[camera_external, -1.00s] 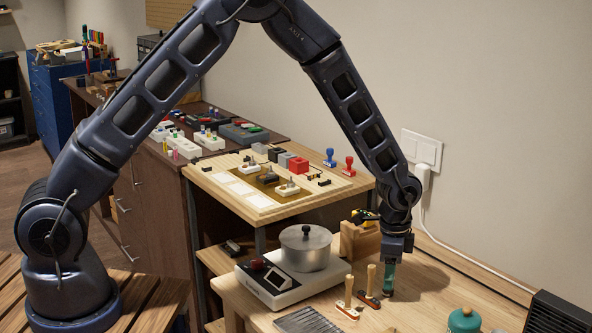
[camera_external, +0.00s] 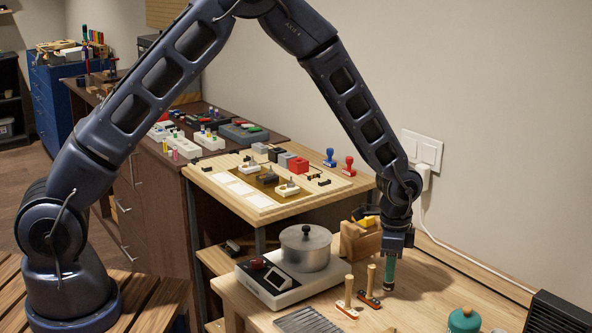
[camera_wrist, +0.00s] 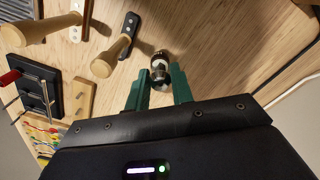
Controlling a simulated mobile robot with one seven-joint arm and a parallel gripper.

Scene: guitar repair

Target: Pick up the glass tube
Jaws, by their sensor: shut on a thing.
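The glass tube (camera_wrist: 160,66) shows in the wrist view as a small, dark, shiny piece with a metallic end, between the green fingertips. My gripper (camera_wrist: 158,82) is shut on it, one finger on each side. In the external view my gripper (camera_external: 388,284) points down over the wooden bench, right of two wooden-handled tools. The tube is mostly hidden by the fingers there. I cannot tell clearly whether its end touches the bench.
Two wooden-handled tools (camera_external: 348,291) (camera_external: 370,281) stand close left of my gripper. A metal pot (camera_external: 305,248) sits on a white scale (camera_external: 273,293) further left. A wooden block (camera_external: 359,241) stands behind. A green canister (camera_external: 464,320) is at the front right, with bare bench between.

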